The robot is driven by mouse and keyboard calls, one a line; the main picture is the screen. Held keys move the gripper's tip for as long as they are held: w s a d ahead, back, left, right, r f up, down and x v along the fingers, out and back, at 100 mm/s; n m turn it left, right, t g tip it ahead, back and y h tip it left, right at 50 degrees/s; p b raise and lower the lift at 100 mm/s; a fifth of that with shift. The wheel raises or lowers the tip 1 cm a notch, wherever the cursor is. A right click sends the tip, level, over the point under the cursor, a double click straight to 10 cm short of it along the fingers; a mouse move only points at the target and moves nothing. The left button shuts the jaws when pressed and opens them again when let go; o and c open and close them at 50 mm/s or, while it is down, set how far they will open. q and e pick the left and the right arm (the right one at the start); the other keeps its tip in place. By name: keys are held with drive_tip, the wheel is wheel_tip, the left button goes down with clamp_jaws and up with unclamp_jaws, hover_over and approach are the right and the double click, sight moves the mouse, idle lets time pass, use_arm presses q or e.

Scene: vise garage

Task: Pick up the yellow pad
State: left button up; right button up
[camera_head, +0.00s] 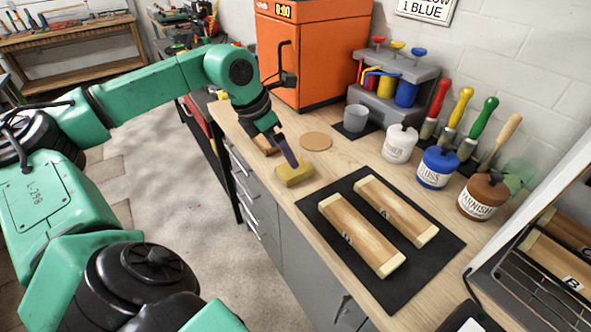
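The yellow pad (295,175) lies on the wooden worktop, near its front edge and left of the black mat. My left arm comes in from the left, and its gripper (290,160) points down at the pad's upper side. The fingertips are at or just above the pad; I cannot tell whether they touch it. The fingers look like one narrow dark shape from here, so their opening is hidden. My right gripper is not in view.
A black mat (439,265) holds two wooden blocks. A round tan disc (316,141) and a brown block (266,146) lie near the pad. A grey cup (356,118), labelled jars, brushes and an orange cabinet (318,50) stand behind. A wire rack (530,300) stands at lower right.

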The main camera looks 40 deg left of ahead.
use_arm(q)
drive_tip(key=x, duration=0.2)
drive_tip(key=p+x, duration=0.1)
drive_tip(key=x, duration=0.3)
drive_tip(key=shift+w+d+f+p, duration=0.1)
drive_tip(key=shift+d+f+p, duration=0.05)
drive_tip(key=shift+d+p, duration=0.25)
drive_tip(key=shift+w+f, duration=0.1)
drive_tip(key=shift+f, duration=0.15)
drive_tip(key=c, duration=1.3)
drive_tip(key=shift+o, duration=0.2)
drive_tip(key=shift+r, duration=0.1)
wheel_tip(320, 180, up, 8)
drive_tip(key=shift+r, duration=0.2)
wheel_tip(320, 180, up, 12)
drive_tip(key=p, duration=0.4)
drive_tip(key=shift+f, duration=0.2)
